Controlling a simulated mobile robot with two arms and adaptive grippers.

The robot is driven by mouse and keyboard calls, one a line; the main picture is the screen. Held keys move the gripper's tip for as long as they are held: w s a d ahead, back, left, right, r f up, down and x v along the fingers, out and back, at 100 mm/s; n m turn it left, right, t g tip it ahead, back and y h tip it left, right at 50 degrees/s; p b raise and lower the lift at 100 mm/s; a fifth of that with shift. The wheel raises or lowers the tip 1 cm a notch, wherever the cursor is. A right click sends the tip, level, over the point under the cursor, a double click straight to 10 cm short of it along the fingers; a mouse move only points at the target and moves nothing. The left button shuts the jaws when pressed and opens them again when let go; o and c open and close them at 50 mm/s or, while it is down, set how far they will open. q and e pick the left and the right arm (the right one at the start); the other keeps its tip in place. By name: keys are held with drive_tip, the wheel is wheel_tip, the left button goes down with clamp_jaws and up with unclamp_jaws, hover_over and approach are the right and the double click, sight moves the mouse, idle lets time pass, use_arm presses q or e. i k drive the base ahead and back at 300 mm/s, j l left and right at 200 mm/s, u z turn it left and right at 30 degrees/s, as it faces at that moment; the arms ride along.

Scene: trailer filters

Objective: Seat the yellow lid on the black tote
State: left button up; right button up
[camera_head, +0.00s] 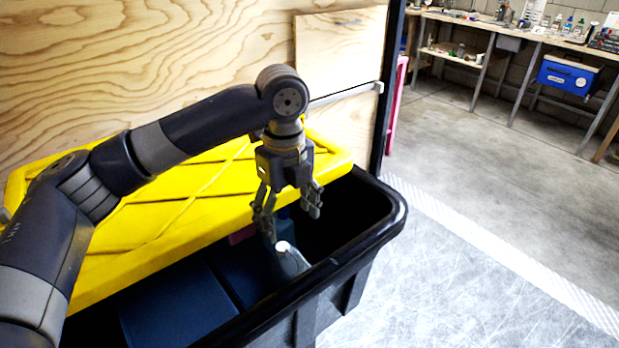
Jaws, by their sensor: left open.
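The yellow lid (185,212) lies askew over the back and left of the black tote (366,238). The tote's front and right part is uncovered, and its right rim shows bare. My left gripper (289,222) points down over this opening, in front of the lid's right part. Its fingers are apart with nothing between them. My left arm crosses in front of the lid and hides part of it. Inside the tote are dark blue boxes (180,305) and a white-topped item (290,260) just below the fingers. My right gripper is not in view.
A plywood wall (150,60) stands close behind the tote, with a dark post (390,90) at its right end. Grey floor (470,180) to the right is clear. A workbench (510,30) with bottles and a blue box (567,75) stands far back right.

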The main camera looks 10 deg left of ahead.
sight(206, 199)
drive_tip(key=k+l, duration=0.2)
drive_tip(key=k, duration=0.3)
drive_tip(key=k+l, duration=0.2)
drive_tip(key=k, duration=0.25)
